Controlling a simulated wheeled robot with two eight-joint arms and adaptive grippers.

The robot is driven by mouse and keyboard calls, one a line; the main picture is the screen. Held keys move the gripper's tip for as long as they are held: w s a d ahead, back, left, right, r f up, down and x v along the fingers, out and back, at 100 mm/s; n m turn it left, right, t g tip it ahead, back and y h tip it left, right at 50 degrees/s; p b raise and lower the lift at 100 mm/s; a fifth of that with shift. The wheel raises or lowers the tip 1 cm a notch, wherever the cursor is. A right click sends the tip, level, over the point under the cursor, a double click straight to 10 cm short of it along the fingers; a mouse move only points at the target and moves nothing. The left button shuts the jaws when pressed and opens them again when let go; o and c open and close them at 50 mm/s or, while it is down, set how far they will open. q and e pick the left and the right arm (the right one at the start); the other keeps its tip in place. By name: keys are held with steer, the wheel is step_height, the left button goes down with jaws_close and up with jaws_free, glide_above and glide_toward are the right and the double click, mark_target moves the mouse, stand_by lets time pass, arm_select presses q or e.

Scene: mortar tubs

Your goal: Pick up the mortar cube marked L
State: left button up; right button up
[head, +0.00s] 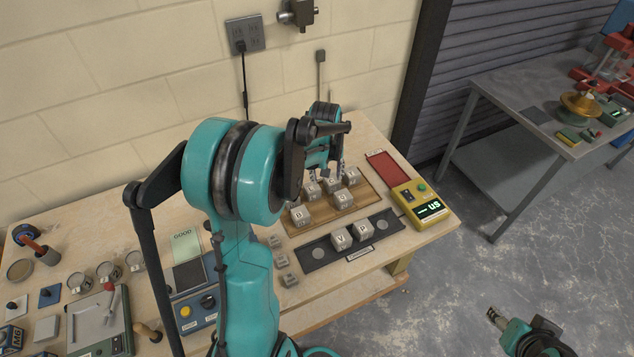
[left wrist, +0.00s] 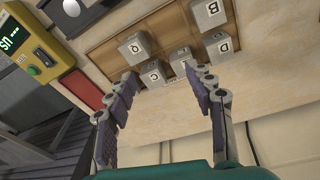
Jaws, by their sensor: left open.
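Several grey mortar cubes stand on a wooden tray (head: 305,228), including one marked D (head: 299,215) and one marked Q (head: 342,200). In the left wrist view I read Q (left wrist: 135,47), C (left wrist: 155,73), B (left wrist: 218,47) and D (left wrist: 210,12). One more cube (left wrist: 180,60) stands beside C, partly behind a fingertip; I cannot read its letter, and no L is clearly legible. My left gripper (head: 326,168) is over the tray's back row, open, with its fingers (left wrist: 161,76) spread around the view of C. My right gripper (head: 497,318) is low at the right, away from the cubes.
A black tray (head: 318,256) in front holds cubes marked V (head: 341,238) and P (head: 362,231). A yellow device (head: 421,203) and a red pad (head: 387,167) lie to the right. More loose cubes (head: 289,280) stand left of the black tray. The wall is close behind.

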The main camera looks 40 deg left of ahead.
mark_target(312, 186)
arm_select(q)
steer(key=w+a+f+n+p, duration=0.1)
steer(key=a+f, duration=0.1)
steer(key=w+a+f+n+g, duration=0.1)
steer(key=a+f, duration=0.1)
steer(key=a+f+n+p, duration=0.1)
steer(key=a+f, duration=0.1)
steer(key=a, duration=0.1)
steer(key=shift+w+f+h+p, duration=0.3)
steer(key=shift+w+f, duration=0.05)
steer(key=shift+w, duration=0.05)
steer(key=shift+g, duration=0.3)
steer(key=f, duration=0.5)
steer(key=a+f, duration=0.1)
steer(key=f, duration=0.2)
steer(key=shift+w+f+b, duration=0.1)
steer(key=shift+f+b, duration=0.25)
steer(key=shift+b, duration=0.05)
steer(key=c, duration=1.1)
arm_select(e)
steer(key=r, duration=0.2)
steer(key=shift+w+d+r, duration=0.25)
steer(key=shift+w+r, duration=0.05)
steer(key=shift+r, duration=0.1)
